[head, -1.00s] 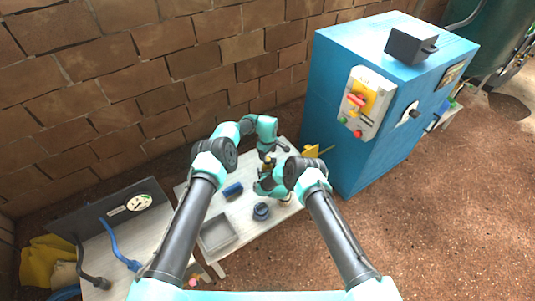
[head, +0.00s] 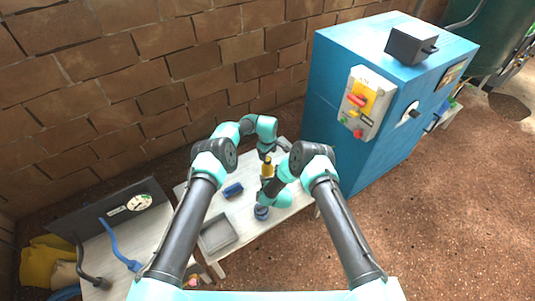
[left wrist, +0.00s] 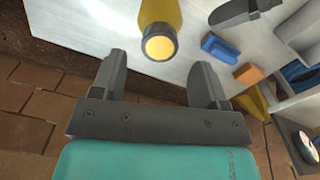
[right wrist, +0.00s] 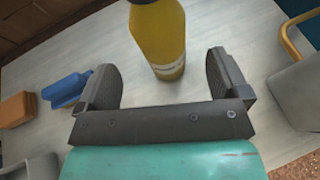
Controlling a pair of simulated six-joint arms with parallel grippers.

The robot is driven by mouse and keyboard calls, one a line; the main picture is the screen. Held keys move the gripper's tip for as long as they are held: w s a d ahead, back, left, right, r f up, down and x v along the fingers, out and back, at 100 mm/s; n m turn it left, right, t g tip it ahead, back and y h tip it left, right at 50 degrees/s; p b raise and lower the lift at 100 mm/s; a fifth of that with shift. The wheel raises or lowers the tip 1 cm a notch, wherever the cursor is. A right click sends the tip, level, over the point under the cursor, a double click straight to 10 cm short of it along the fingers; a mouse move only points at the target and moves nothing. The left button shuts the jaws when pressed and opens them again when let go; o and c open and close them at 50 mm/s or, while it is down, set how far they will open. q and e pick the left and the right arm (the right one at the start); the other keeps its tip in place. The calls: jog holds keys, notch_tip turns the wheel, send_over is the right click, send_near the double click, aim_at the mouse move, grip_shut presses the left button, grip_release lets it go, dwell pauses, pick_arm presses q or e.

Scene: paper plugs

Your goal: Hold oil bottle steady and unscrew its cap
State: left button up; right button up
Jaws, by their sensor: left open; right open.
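The oil bottle (head: 267,171) stands upright on the pale table, its body yellow. Its round end with a yellow centre and dark rim shows in the left wrist view (left wrist: 160,46); the lower body with a label band shows in the right wrist view (right wrist: 160,36). My left gripper (head: 266,157) is open above the bottle, the top just beyond and between its fingertips (left wrist: 158,63). My right gripper (head: 267,182) is open and low on the near side, the bottle in front of and between its fingertips (right wrist: 160,63). Neither gripper visibly touches it.
A blue block (head: 233,190) and a grey tray (head: 219,233) lie left of the bottle; a dark blue round thing (head: 261,212) is near my right gripper. A blue cabinet (head: 385,120) stands at the right.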

jog(key=v, duration=1)
jog(key=shift+s+r, duration=0.15)
jog(key=shift+s, duration=0.05)
